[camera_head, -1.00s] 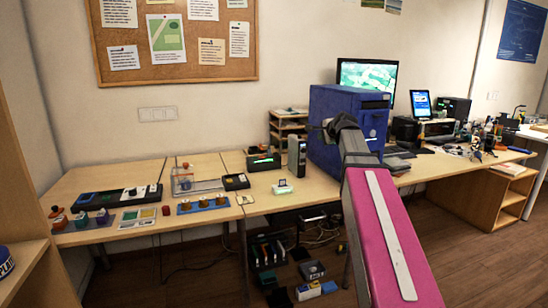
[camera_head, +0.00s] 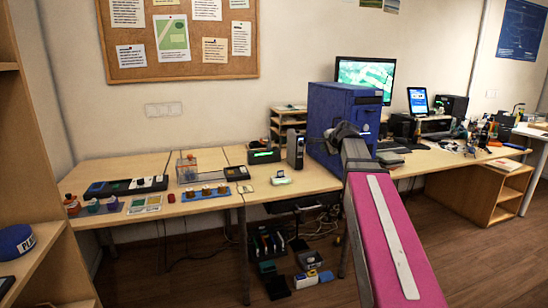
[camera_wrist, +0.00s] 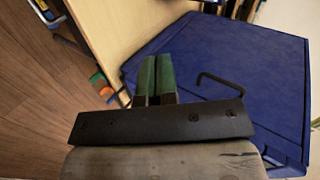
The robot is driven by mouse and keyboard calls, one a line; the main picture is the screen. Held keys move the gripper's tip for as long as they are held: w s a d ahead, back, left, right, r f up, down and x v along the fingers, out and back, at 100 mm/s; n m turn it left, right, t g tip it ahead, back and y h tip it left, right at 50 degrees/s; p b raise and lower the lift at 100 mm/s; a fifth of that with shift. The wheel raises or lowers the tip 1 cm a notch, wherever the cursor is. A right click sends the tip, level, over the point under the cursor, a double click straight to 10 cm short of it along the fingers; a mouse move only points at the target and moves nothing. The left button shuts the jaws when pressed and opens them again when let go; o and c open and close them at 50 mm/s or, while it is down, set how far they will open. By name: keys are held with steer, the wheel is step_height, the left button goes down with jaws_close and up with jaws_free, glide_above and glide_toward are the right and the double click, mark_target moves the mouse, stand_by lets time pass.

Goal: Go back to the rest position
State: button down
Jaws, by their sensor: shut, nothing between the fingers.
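My gripper (camera_wrist: 154,80) shows in the wrist view with its two green-padded fingers side by side, closed together and empty. In the head view my arm reaches forward over the table, and the fingertips are hidden behind the arm. The blue computer case (camera_head: 345,108) stands on the table just beyond the arm's end. In the wrist view the same blue case (camera_wrist: 245,75) fills the right side, close beyond the fingers, with a thin dark bent handle or wire on it. I cannot tell whether the gripper touches it.
The wooden table (camera_head: 310,180) runs along the wall with a monitor (camera_head: 366,76), a tablet (camera_head: 417,101) and small devices. A shelf (camera_head: 40,255) stands close at the left. Boxes (camera_head: 308,260) and cables lie under the table. The floor in front is open.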

steer(key=s+f+n+g+h, duration=0.1)
steer(key=s+f+n+g, duration=0.2)
steer(key=s+f, duration=0.6)
steer(key=s+a+f+n+g+h, duration=0.1)
steer(key=s+f+n+g, duration=0.3)
steer(key=s+f, duration=0.5)
steer(key=s+a+f+n+g+h, duration=0.1)
steer(key=s+f+n+g, duration=0.2)
steer(key=f, duration=1.8)
steer(key=s+n, duration=0.3)
steer(key=s, duration=0.3)
steer(key=shift+a+h, duration=0.2)
steer(key=shift+h, duration=0.1)
steer(key=shift+s, duration=0.1)
